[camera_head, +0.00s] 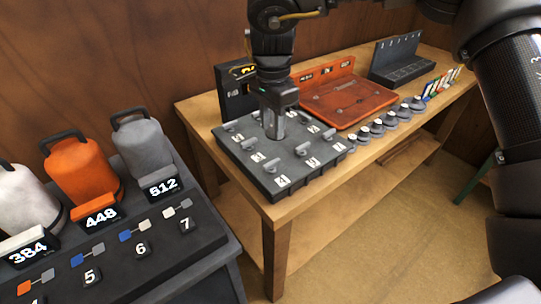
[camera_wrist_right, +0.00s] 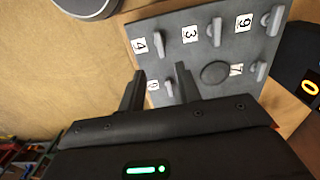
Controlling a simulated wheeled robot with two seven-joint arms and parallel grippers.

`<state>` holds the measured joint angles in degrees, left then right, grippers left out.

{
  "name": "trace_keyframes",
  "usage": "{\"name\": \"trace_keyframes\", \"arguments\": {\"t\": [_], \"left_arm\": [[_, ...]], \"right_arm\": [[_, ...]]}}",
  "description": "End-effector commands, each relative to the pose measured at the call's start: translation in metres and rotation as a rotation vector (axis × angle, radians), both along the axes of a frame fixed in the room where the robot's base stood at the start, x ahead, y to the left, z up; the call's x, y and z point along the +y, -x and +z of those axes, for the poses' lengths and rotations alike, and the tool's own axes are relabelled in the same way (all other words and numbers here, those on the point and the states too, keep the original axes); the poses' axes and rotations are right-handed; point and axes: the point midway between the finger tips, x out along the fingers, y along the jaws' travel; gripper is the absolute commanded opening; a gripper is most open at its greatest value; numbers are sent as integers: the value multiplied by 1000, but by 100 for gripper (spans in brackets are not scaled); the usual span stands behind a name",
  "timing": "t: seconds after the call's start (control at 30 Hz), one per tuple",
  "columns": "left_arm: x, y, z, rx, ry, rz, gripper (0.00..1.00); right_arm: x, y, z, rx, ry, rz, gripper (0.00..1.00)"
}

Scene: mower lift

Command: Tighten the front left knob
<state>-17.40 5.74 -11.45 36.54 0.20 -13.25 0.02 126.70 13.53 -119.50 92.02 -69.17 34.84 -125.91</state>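A dark grey panel (camera_head: 250,183) with several grey pegs or knobs and white number tags lies on the wooden table. I cannot tell which knob is the front left one. My right gripper (camera_head: 273,128) points down over the panel's middle in the head view. In the right wrist view, its two dark fingers (camera_wrist_right: 160,75) are apart. A grey knob (camera_wrist_right: 168,89) beside a number tag shows between them, and I cannot tell whether they touch it. A round dark disc (camera_wrist_right: 215,73) lies right of the fingers. My left gripper is not in view.
An orange-red tray (camera_head: 350,103) and a dark grey rack (camera_head: 400,62) stand behind the panel on the wooden table (camera_head: 283,213). Several small grey weights (camera_head: 377,129) line its front edge. Grey, orange and white canisters (camera_head: 80,170) stand on a dark bench at left.

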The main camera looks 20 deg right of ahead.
Motion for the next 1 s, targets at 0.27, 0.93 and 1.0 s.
{"name": "trace_keyframes", "arguments": {"t": [0.27, 0.93, 1.0], "left_arm": [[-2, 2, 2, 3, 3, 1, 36], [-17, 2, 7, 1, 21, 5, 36], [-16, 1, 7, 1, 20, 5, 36]], "right_arm": [[1, 1, -41, 4, 1, 2, 34], [3, 0, -107, -1, -1, 4, 34], [3, 0, -107, -1, -1, 4, 34]]}}
